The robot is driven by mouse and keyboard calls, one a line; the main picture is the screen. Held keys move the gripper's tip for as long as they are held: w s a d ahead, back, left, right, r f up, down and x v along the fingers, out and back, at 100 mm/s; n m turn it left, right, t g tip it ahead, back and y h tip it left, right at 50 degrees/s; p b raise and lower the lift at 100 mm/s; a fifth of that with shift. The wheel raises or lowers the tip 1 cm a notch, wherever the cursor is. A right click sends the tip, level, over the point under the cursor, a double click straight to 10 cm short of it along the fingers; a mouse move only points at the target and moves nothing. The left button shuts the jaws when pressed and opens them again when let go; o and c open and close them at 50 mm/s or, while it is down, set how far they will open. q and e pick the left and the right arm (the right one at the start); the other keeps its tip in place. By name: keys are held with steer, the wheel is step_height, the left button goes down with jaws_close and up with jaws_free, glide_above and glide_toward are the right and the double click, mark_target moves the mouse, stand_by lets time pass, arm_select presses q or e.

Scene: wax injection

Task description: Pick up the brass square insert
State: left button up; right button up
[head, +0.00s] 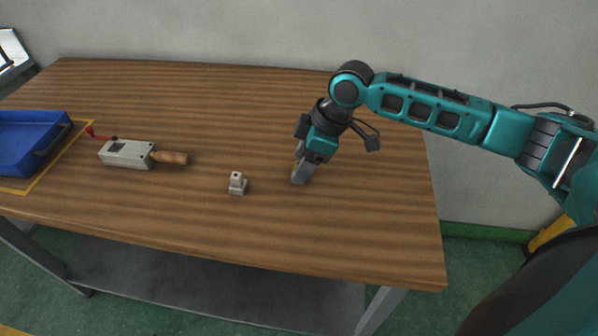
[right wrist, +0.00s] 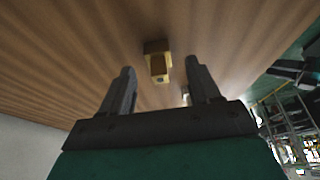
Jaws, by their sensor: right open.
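The brass square insert (head: 237,184) is a small pale, stepped block standing upright on the wooden table. In the right wrist view it looks brassy (right wrist: 157,64) and lies ahead, across the gap between the fingertips. My right gripper (head: 299,178) points down close over the table, to the right of the insert, with a clear gap between them. Its two fingers are spread and hold nothing in the right wrist view (right wrist: 161,72). A tiny pale item (right wrist: 185,92) beside the right-hand finger is too small to identify. My left gripper is out of view.
A grey metal box with a wooden handle and red lever (head: 125,153) lies to the left. A blue tray (head: 60,126) stands at the table's left end. The wooden table (head: 210,95) is bare behind the insert and towards its front edge.

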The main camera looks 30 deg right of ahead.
steer(key=shift+x, duration=1.2)
jaws_close()
